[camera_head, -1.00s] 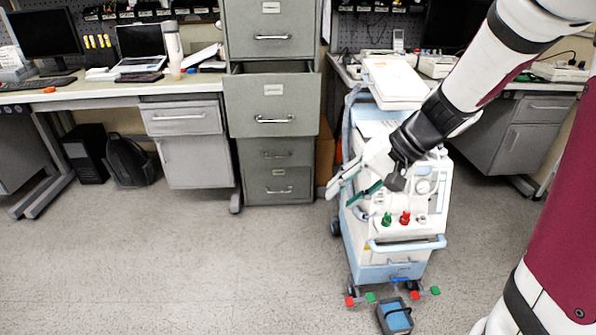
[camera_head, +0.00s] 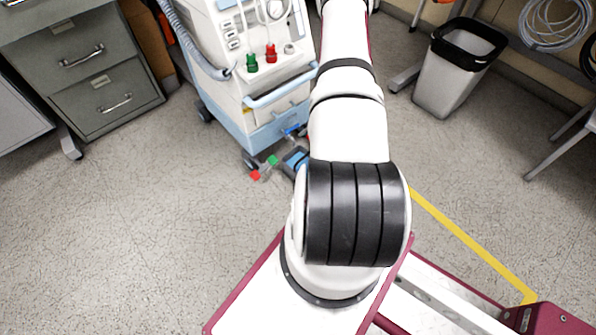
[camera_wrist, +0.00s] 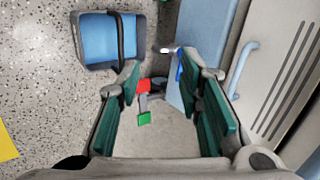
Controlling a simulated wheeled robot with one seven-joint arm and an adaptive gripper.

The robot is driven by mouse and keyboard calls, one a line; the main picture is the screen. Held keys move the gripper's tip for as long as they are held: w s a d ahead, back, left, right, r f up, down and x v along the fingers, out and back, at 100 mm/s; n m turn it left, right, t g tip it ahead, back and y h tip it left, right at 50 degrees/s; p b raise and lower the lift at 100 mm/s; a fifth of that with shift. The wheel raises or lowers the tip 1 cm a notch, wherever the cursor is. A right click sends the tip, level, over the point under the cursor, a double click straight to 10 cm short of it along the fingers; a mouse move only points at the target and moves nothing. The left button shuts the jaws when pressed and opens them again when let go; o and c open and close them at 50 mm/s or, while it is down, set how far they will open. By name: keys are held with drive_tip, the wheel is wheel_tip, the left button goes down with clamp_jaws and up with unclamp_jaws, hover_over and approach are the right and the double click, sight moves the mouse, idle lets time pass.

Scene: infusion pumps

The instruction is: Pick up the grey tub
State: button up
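The grey tub (camera_wrist: 111,64) shows at the upper left of the wrist view, on the speckled floor. It has a blue inside and a dark handle across it. In the head view the tub (camera_head: 296,160) is at the foot of the medical cart, partly hidden by my arm. My gripper (camera_wrist: 162,72) is open and empty, with green pads on both fingers. The tub lies beyond and to the left of the fingertips in the wrist view, apart from them. In the head view my arm hides the gripper.
Grey drawers (camera_head: 90,75) are at the left and a bin (camera_head: 450,75) at the right. Floor at the left front is clear.

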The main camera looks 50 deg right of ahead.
drive_tip(key=s+f+m+b, duration=0.1)
drive_tip(key=s+f, duration=0.3)
drive_tip(key=f, duration=0.3)
drive_tip(key=shift+g+h, duration=0.3)
drive_tip(key=shift+d+b+x, duration=0.1)
drive_tip(key=shift+b+x, duration=1.55)
drive_tip(key=shift+x, duration=1.75)
drive_tip(key=shift+d+b+x, duration=0.15)
drive_tip(key=shift+b+x, duration=1.45)
drive_tip(key=shift+x, duration=1.75)
drive_tip(key=shift+w+r, duration=0.15)
drive_tip(key=shift+w, duration=0.1)
drive_tip(key=shift+c, duration=0.3)
clamp_jaws()
